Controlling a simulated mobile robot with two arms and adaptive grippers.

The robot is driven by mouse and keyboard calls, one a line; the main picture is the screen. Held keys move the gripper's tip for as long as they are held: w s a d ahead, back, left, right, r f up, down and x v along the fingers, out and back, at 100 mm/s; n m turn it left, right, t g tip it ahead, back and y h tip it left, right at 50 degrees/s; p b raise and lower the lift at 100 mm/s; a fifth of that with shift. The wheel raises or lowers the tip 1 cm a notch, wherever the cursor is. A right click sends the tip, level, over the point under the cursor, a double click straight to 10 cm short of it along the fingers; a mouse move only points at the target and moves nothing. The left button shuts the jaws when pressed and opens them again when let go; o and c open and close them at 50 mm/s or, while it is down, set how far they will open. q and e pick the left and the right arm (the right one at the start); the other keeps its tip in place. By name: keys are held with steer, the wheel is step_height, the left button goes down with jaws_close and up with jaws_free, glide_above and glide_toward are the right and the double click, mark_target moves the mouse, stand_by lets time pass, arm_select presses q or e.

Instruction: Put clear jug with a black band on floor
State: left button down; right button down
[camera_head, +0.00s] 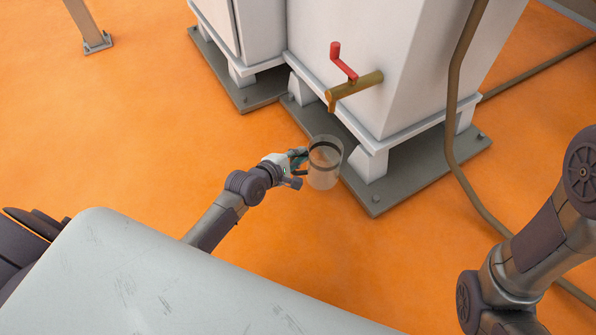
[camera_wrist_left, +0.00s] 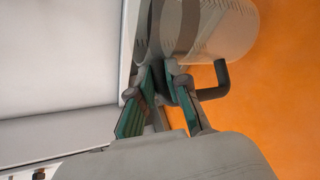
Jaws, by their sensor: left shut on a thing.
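The clear jug with a black band (camera_head: 325,170) is upright in the head view, in front of the white machine's base and below the brass tap. My left gripper (camera_head: 299,160) is shut on the jug at its left side. In the left wrist view the jug (camera_wrist_left: 225,35) fills the top, and my left gripper's green-padded fingers (camera_wrist_left: 168,85) close at its dark handle. The orange floor (camera_head: 140,130) lies beneath the jug; I cannot tell how high the jug is above it. My right gripper is not in view; only part of my right arm shows at the lower right.
The white machine (camera_head: 410,60) stands on grey base plates (camera_head: 375,195) close to the jug. A brass tap with a red handle (camera_head: 350,85) sticks out from it. A brown hose (camera_head: 455,130) runs down and across the floor at the right.

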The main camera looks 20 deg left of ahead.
mark_target(298, 174)
arm_select(q)
steer(key=shift+w+a+f, duration=0.15)
steer(key=shift+a+f, duration=0.05)
steer(key=shift+f, duration=0.15)
step_height(298, 174, down, 4)
steer(key=b, duration=0.4)
steer(key=shift+r, duration=0.3)
steer(key=shift+f, duration=0.3)
steer(key=c, duration=1.1)
jaws_free()
steer(key=shift+c, duration=0.2)
